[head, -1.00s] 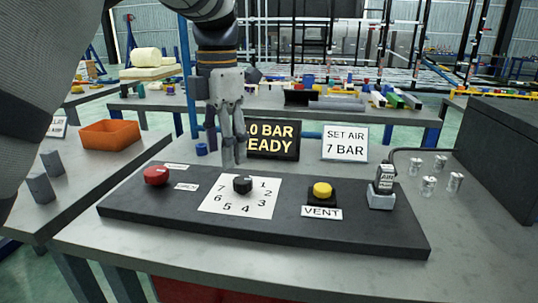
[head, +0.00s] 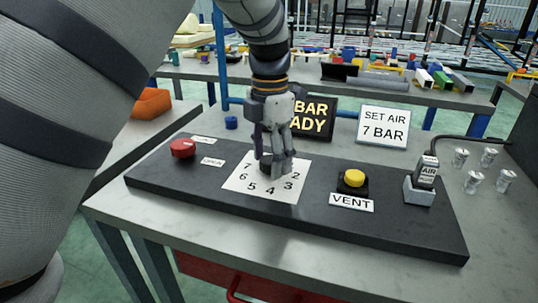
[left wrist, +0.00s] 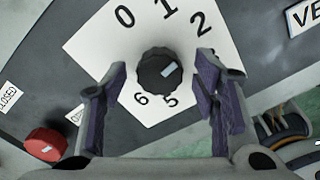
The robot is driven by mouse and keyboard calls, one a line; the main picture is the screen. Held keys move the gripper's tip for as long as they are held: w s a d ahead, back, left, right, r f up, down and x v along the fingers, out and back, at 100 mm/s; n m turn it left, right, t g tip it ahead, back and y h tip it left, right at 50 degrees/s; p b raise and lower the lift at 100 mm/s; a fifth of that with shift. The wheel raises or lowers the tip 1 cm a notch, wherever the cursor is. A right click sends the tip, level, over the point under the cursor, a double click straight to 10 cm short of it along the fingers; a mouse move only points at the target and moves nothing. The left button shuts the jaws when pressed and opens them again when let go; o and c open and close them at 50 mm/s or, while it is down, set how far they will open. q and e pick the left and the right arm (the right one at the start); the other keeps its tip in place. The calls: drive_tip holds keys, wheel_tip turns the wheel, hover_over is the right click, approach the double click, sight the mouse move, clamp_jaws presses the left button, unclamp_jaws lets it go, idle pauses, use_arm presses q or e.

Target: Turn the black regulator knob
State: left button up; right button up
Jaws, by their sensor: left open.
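The black regulator knob (left wrist: 158,72) sits on a white dial card (left wrist: 95,40) printed with numbers, on the dark panel. A pale mark on the knob's top points up and to the right in the left wrist view. My left gripper (head: 277,172) is over the dial in the head view and hides most of the knob (head: 266,165). In the left wrist view the fingers of the left gripper (left wrist: 163,90) are open, one on each side of the knob, with visible gaps. My right gripper is not in view.
On the panel (head: 400,228) are a red knob (head: 182,148), a yellow VENT button (head: 354,178) and an AIR plug (head: 426,170). A black display (head: 325,118) and a SET AIR 7 BAR sign (head: 384,127) stand behind. Small metal cylinders (head: 473,182) stand at right.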

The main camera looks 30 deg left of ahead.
use_arm(q)
drive_tip(key=c, duration=1.2)
drive_tip(key=shift+o, duration=0.2)
